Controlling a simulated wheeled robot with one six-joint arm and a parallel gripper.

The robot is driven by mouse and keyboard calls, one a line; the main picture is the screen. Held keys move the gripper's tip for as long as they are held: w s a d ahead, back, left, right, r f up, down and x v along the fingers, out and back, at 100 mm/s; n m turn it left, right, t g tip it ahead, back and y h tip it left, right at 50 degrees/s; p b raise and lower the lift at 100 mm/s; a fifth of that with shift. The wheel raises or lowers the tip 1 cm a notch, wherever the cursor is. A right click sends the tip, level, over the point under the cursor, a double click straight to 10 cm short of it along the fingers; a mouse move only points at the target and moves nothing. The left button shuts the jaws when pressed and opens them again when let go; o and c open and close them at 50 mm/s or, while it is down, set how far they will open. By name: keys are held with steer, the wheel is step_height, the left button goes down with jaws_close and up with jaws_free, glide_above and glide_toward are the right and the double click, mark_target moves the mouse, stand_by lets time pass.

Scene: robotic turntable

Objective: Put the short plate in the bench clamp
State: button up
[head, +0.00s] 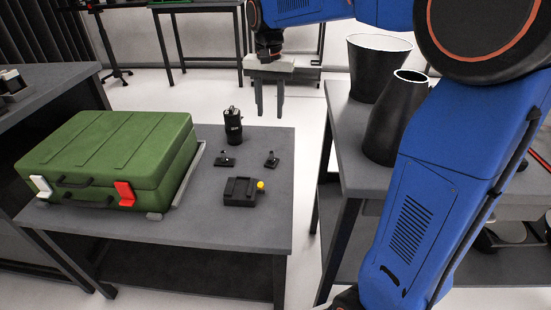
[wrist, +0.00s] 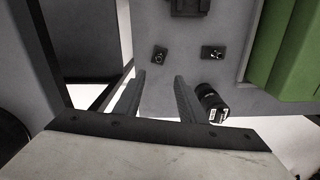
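Two small black plates, each with a knob or screw on top, lie apart on the grey table. The right one in the head view looks shorter, so I take it as the short plate (head: 271,159); it also shows in the wrist view (wrist: 160,55). The longer plate (head: 226,161) is at its left, and at the right in the wrist view (wrist: 212,52). The bench clamp (head: 239,192) is a dark block with a yellow knob, nearer the front; its slot looks empty. My gripper (head: 269,108) is open and empty, pointing down above the table's far edge; its fingers show in the wrist view (wrist: 158,79).
A black cylindrical device (head: 233,126) stands at the table's back, close to my gripper in the wrist view (wrist: 212,103). A green case (head: 115,155) fills the table's left. A side bench (head: 345,140) with dark vessels (head: 395,125) stands right. The table's front right is clear.

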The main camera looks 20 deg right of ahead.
mark_target(271, 152)
step_height(271, 152, down, 17)
steer(key=shift+d+f, duration=0.1)
steer(key=shift+d, duration=0.05)
stand_by(0.6)
jaws_close()
